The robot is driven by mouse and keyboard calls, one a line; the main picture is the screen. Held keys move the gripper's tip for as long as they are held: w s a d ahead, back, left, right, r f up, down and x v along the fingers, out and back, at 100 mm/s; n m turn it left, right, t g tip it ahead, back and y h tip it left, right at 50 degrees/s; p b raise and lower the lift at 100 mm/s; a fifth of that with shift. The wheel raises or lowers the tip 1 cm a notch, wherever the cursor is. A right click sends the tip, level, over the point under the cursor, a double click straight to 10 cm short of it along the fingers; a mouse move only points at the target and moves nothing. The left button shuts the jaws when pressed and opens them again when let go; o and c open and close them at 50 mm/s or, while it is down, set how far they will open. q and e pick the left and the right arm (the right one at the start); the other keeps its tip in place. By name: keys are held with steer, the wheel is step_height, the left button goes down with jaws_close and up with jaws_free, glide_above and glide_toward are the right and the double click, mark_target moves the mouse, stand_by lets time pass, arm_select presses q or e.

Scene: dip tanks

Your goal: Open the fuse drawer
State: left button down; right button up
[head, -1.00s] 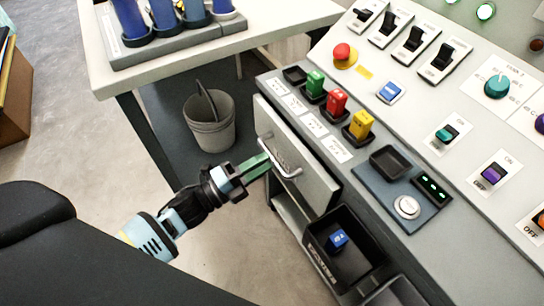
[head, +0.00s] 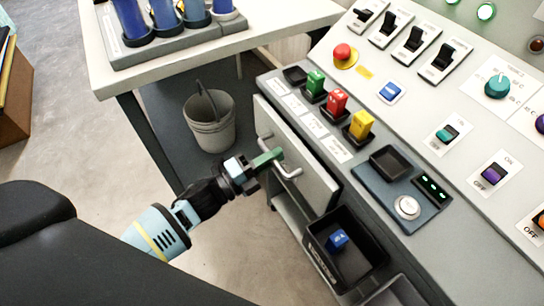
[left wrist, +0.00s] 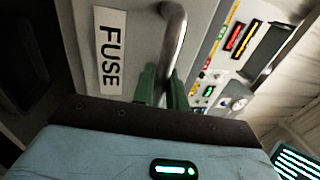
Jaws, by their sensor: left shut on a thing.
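The fuse drawer has a plain grey front (head: 315,180) below the edge of the console, and I see no clear gap showing it open. Its metal bar handle (head: 291,172) stands out from the front. In the left wrist view, the drawer front (left wrist: 145,55) carries a label reading FUSE (left wrist: 110,50). My left gripper (head: 270,158) reaches the handle from the left. Its green fingers (left wrist: 162,92) are shut on the handle (left wrist: 177,40), one on each side of the bar. My right gripper is not in view.
Green, red and yellow fuses (head: 337,101) stand in sockets on the console above the drawer. A black bin (head: 347,265) with a blue fuse (head: 338,239) sits to the lower right. A grey bucket (head: 210,125) stands on the floor behind.

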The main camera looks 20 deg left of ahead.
arm_select(q)
steer(key=r+p+v, duration=0.3)
steer(key=r+v, duration=0.1)
steer(key=v, duration=1.7)
steer(key=shift+s+a, duration=0.35)
steer(key=c, duration=1.5)
jaws_free()
steer(key=v, duration=0.7)
steer(key=shift+s+a+b, duration=0.25)
steer(key=shift+s+b, duration=0.05)
steer(key=shift+s, duration=0.05)
